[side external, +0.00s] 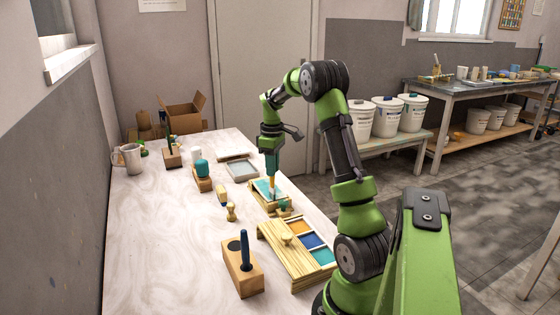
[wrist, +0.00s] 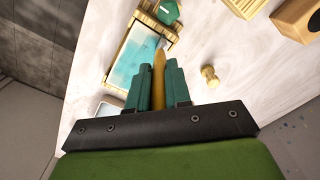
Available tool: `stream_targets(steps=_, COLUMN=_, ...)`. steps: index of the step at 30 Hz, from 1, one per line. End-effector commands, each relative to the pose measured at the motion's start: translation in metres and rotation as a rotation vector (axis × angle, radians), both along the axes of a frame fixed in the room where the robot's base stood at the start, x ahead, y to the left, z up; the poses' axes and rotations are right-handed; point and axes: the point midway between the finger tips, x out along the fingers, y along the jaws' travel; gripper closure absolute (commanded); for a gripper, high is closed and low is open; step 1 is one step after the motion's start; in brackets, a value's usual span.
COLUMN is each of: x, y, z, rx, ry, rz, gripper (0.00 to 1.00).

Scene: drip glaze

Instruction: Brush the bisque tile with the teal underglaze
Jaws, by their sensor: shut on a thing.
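The bisque tile (side external: 263,187) lies in a wooden frame on the table, with a teal coat over much of its face. It also shows in the wrist view (wrist: 128,52), with teal on part of it and paler areas elsewhere. My gripper (side external: 272,172) points down over the tile, its teal fingers shut on a brush (side external: 273,183) with an amber-coloured body. The brush shows between the fingers in the wrist view (wrist: 159,65). Its tip is at or close above the tile; contact is unclear. A wooden rack (side external: 290,262) holds orange, blue and teal (side external: 322,257) colour panels.
A wooden block (side external: 240,277) with a blue-handled tool stands at the front. A small wooden knob (side external: 231,212) and a block with a teal-topped piece (side external: 202,170) stand left of the tile. A grey tray (side external: 242,170) lies behind it. The left tabletop is mostly clear.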

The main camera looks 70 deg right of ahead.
Motion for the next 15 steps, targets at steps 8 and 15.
stream_targets(steps=8, x=0.002, y=-0.002, z=0.037, rx=-0.005, ry=-0.003, rz=0.001, gripper=1.00)
stream_targets(steps=15, x=0.001, y=-0.002, z=0.061, rx=-0.006, ry=-0.003, rz=0.000, gripper=1.00)
